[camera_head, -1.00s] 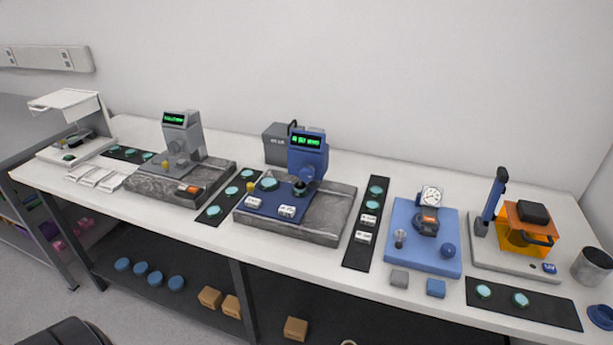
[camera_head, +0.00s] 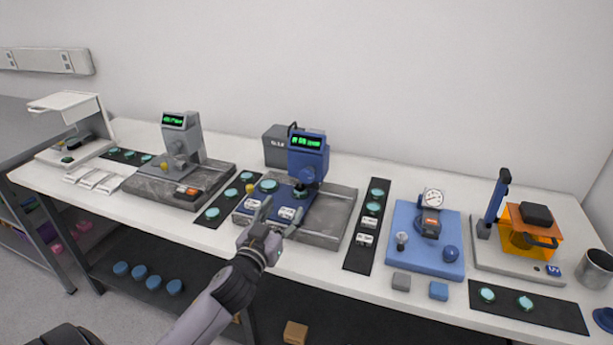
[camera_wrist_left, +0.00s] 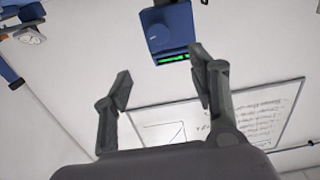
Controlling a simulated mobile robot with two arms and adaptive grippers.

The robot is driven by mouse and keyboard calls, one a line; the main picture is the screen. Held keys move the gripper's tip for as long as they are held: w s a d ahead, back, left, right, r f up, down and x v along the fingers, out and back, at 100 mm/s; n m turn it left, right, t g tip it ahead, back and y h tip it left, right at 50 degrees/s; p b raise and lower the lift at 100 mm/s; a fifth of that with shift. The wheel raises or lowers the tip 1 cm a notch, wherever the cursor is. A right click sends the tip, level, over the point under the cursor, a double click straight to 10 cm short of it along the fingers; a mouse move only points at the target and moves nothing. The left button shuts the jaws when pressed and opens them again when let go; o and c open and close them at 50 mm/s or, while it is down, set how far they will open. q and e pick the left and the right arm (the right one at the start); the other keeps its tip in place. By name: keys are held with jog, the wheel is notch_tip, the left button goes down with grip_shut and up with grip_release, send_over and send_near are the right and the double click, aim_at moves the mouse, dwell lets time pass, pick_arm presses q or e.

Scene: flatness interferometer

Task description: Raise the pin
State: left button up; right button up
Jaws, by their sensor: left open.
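The blue interferometer head (camera_head: 308,160) with a green display stands over a grey stone base. A blue plate (camera_head: 268,203) on that base holds a yellow knob (camera_head: 250,189), a teal disc (camera_head: 268,185) and white labels. I cannot tell for sure which part is the pin. My left gripper (camera_head: 281,215) is open and empty at the front of this base, its fingers hiding part of the plate. In the left wrist view, the open fingers (camera_wrist_left: 160,65) have nothing between them. The blue head (camera_wrist_left: 168,30) shows beyond them. My right gripper is not in view.
A similar grey instrument (camera_head: 181,140) with a yellow knob stands left. Dark strips with teal discs lie beside the bases. A blue dial gauge stand (camera_head: 408,255) and an orange-shielded device (camera_head: 518,232) stand right. A grey box (camera_head: 278,148) is behind.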

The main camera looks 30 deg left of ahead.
aim_at(305, 177)
pick_arm(q)
jog(key=p+x, duration=0.2)
jog(key=x, duration=1.4)
jog(key=shift+w+a+f+p, duration=0.1)
jog(key=shift+w+a+p, duration=0.05)
jog(key=shift+w+p, duration=0.25)
jog(key=shift+c, duration=0.5)
jog(key=c, duration=1)
